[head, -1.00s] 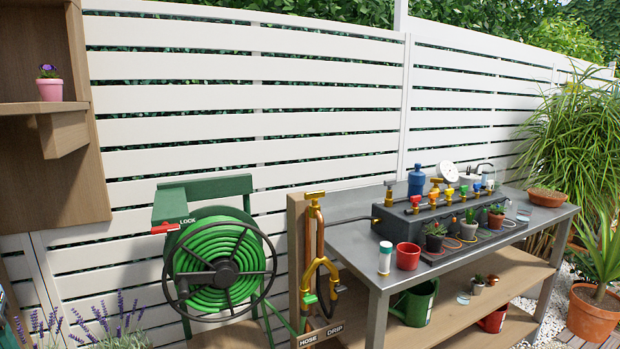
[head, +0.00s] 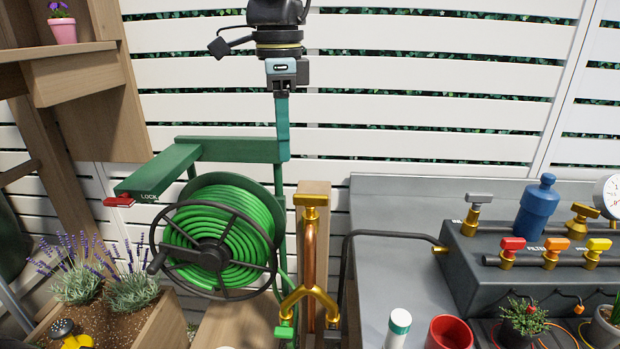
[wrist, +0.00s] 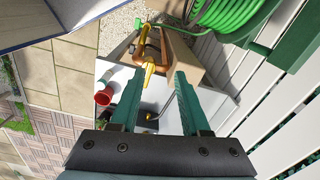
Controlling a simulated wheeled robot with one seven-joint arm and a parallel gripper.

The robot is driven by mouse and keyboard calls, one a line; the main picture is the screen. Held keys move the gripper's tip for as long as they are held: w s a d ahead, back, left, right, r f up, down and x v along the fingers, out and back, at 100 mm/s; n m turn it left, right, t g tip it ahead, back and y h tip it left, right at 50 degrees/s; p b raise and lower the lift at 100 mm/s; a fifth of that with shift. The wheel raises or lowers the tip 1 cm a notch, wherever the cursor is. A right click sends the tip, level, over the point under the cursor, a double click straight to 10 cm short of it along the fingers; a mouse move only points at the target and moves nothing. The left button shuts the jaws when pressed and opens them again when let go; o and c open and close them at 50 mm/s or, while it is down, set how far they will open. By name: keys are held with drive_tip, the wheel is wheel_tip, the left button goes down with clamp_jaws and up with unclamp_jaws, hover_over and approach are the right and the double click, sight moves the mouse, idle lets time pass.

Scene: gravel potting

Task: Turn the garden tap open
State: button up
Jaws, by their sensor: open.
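The garden tap is a brass T-shaped handle (head: 310,199) on top of a copper pipe (head: 308,242) fixed to a wooden post (head: 322,189). The pipe ends below in a brass Y-splitter (head: 309,297). My gripper (head: 283,158) points down above and slightly left of the tap handle, apart from it. In the wrist view, the two green fingers of my gripper (wrist: 158,78) are apart with nothing held between them. The brass tap handle (wrist: 149,67) shows beyond and between the fingertips.
A green hose reel (head: 215,240) with a red lock lever (head: 118,201) stands left of the post. A grey workbench (head: 385,215) with a valve box (head: 520,245), blue bottle (head: 537,208) and red cup (head: 450,333) is to the right. A white slatted fence (head: 420,68) stands behind.

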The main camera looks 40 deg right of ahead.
sight(310, 195)
drive_tip(key=s+d+r+m, duration=0.2)
drive_tip(key=s+d, duration=0.1)
drive_tip(key=s, duration=0.1)
drive_tip(key=f, duration=0.5)
drive_tip(key=f+p, duration=0.1)
drive_tip(key=f, duration=0.4)
drive_tip(key=shift+w+a+f, duration=0.1)
drive_tip(key=shift+w+f, duration=0.05)
drive_tip(key=shift+w, duration=0.05)
clamp_jaws()
